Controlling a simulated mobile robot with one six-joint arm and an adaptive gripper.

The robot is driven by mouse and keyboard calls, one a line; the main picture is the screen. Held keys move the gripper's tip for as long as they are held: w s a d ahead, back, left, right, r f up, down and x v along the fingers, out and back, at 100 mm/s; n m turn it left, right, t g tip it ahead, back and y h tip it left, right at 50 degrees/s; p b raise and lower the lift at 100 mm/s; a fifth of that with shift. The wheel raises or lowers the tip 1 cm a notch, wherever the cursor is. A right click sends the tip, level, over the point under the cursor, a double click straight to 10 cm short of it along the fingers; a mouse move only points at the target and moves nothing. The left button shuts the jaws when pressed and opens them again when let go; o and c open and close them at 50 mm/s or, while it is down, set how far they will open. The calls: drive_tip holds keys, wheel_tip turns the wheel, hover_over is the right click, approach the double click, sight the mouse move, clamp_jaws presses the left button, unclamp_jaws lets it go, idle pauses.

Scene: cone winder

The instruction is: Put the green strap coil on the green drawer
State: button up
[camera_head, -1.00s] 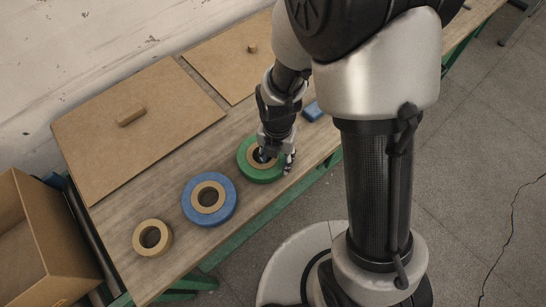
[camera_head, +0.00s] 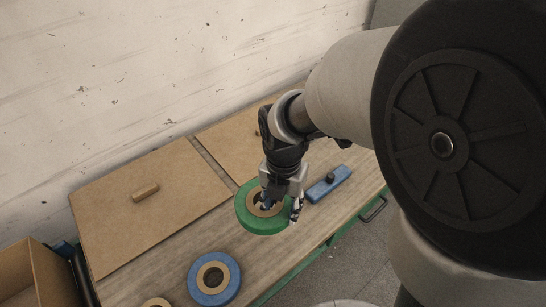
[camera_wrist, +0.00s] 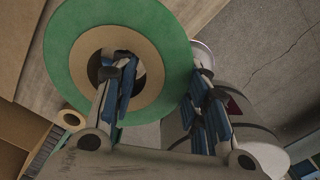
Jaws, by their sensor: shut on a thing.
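The green strap coil (camera_head: 246,216) is a thick green ring with a tan core. My gripper (camera_head: 281,205) is shut on its rim, one finger in the core hole and the other outside. The coil looks raised above the wooden bench. In the wrist view the green coil (camera_wrist: 66,62) fills the upper left, with my gripper (camera_wrist: 160,66) closed across its wall. A dark handle (camera_head: 373,210) shows under the bench's front edge on the right. I cannot tell whether it belongs to the green drawer.
A blue coil (camera_head: 232,271) and a partly cut-off tan ring (camera_head: 156,302) lie on the bench. A blue block with a dark knob (camera_head: 318,190) is right of the coil. Brown boards with wooden knobs (camera_head: 100,220) lie along the wall. A cardboard box (camera_head: 50,275) stands lower left.

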drive_tip(key=m, duration=0.1)
drive_tip(key=w+m, duration=0.1)
drive_tip(key=m, duration=0.1)
drive_tip(key=shift+d+f, duration=0.15)
drive_tip(key=shift+d, duration=0.25)
drive_tip(key=w+d+f+m, duration=0.3)
drive_tip(key=d+m, duration=0.1)
drive_tip(key=m, duration=0.9)
drive_tip(key=w+d+f+m, duration=0.2)
drive_tip(key=d+f+m, duration=0.1)
drive_tip(key=m, duration=1.1)
drive_tip(key=shift+w+d+f+b, duration=0.3)
drive_tip(key=shift+w+d+b, duration=0.05)
drive_tip(key=shift+w+b, duration=0.05)
drive_tip(key=shift+a, duration=0.15)
